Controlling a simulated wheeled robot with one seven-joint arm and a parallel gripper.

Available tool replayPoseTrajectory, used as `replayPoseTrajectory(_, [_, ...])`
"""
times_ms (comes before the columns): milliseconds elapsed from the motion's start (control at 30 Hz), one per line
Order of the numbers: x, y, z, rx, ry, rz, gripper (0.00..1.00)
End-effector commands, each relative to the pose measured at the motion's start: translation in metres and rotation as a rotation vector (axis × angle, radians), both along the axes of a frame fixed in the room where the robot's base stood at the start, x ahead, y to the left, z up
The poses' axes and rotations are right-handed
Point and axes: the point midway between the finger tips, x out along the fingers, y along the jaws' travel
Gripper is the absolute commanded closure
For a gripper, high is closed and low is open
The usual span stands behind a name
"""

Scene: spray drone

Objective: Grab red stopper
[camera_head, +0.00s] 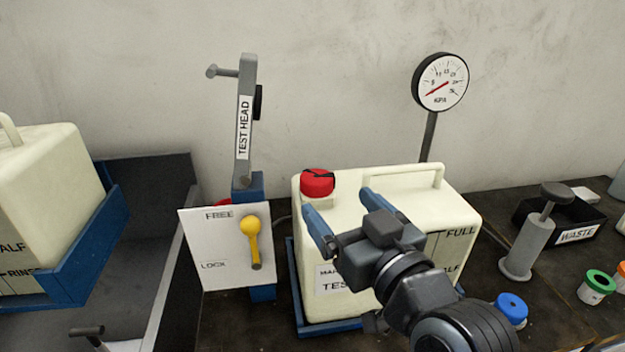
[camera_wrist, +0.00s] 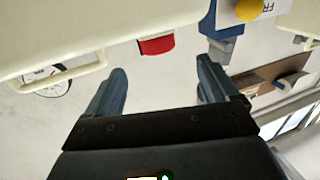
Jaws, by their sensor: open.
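The red stopper (camera_head: 317,182) sits on the top left corner of a cream canister labelled TEST (camera_head: 430,190). A dark mark crosses its top. My gripper (camera_head: 337,200) is open and empty, with two blue fingers in front of the canister. The left fingertip is just below the stopper in the head view; the stopper is not between the fingers. In the wrist view, the red stopper (camera_wrist: 156,45) appears beyond the fingertips of my gripper (camera_wrist: 162,72), roughly centred between them and apart from both.
A grey TEST HEAD lever (camera_head: 245,120) and a white FREE/LOCK panel (camera_head: 225,270) with a yellow handle stand left of the canister. A pressure gauge (camera_head: 440,82) rises behind it. A WASTE tray (camera_head: 590,232), grey pump (camera_head: 528,248) and blue-capped jar (camera_head: 511,308) stand right.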

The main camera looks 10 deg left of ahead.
Motion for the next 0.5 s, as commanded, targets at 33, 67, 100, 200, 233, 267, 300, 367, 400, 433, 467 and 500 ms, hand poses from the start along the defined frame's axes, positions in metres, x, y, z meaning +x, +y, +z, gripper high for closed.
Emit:
replayPoseTrajectory(33, [0.003,0.002,0.001,0.000,0.000,0.002,0.13])
replayPoseTrajectory(67, [0.006,0.004,0.001,0.000,0.000,0.002,0.13])
replayPoseTrajectory(100, [0.009,0.006,0.001,0.001,0.001,0.002,0.13])
replayPoseTrajectory(200, [0.018,0.012,0.001,0.001,0.001,0.003,0.13])
replayPoseTrajectory(233, [0.021,0.013,0.002,0.001,0.000,0.003,0.13])
replayPoseTrajectory(267, [0.023,0.014,0.002,0.001,0.000,0.002,0.13])
replayPoseTrajectory(300, [0.027,0.016,0.001,0.001,0.001,0.002,0.13])
replayPoseTrajectory(367, [0.033,0.019,0.002,0.000,0.000,0.002,0.13])
replayPoseTrajectory(400, [0.039,0.021,0.002,0.000,0.000,0.002,0.13])
replayPoseTrajectory(433, [0.043,0.022,0.002,0.001,0.001,0.002,0.13])
replayPoseTrajectory(467, [0.048,0.024,0.002,0.002,0.001,0.002,0.13])
replayPoseTrajectory(500, [0.053,0.027,0.001,0.002,0.001,0.002,0.13])
